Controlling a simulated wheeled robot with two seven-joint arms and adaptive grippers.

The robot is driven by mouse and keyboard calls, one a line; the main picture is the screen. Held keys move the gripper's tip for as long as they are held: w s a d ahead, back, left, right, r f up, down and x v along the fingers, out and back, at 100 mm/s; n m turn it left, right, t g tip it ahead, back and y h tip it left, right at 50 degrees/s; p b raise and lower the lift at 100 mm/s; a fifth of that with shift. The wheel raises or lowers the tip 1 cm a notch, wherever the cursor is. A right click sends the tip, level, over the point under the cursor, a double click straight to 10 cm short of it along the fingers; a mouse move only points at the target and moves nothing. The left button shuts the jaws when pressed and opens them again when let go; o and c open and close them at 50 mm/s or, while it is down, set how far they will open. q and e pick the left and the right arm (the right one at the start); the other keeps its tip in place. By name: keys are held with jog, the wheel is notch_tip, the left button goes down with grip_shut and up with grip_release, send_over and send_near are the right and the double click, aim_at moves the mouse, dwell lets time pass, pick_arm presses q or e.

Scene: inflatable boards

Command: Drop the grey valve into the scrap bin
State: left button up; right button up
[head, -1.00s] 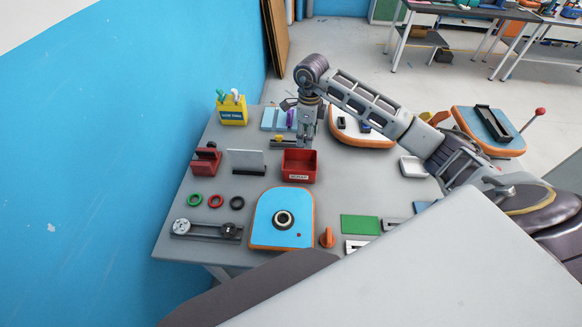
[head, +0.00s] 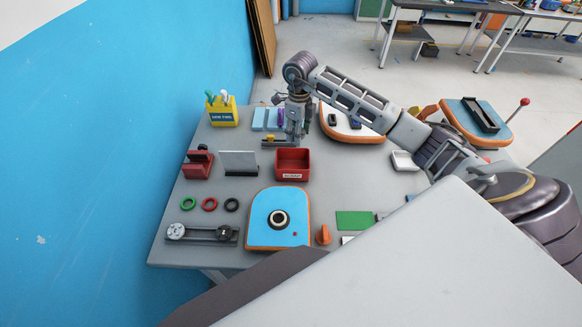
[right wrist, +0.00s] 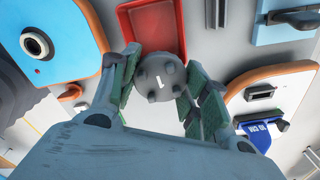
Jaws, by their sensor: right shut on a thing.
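The scrap bin (head: 292,174) is a red open box with a white label on its front, standing on the grey table; it also shows at the top of the right wrist view (right wrist: 166,48). My right gripper (head: 295,136) is just beyond the bin in the head view, pointing down. In the right wrist view the grey valve (right wrist: 160,76), a round knobbed piece with a white mark, is between the fingers of my shut right gripper and overlaps the bin's edge. The valve cannot be made out in the head view. My left gripper is out of view.
A blue board with a black-ringed valve seat (head: 278,219) lies in front of the bin. A grey upright plate (head: 239,163) and a red block (head: 197,165) stand left of it. A yellow tool holder (head: 222,112) is at the back left. A white tray (head: 403,161) lies right.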

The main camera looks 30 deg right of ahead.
jog(key=shift+f, duration=0.15)
jog(key=shift+f+b, duration=1.55)
jog(key=shift+f, duration=1.3)
jog(key=o, duration=1.1)
jog(key=shift+c, duration=0.2)
jog(key=shift+r, duration=6)
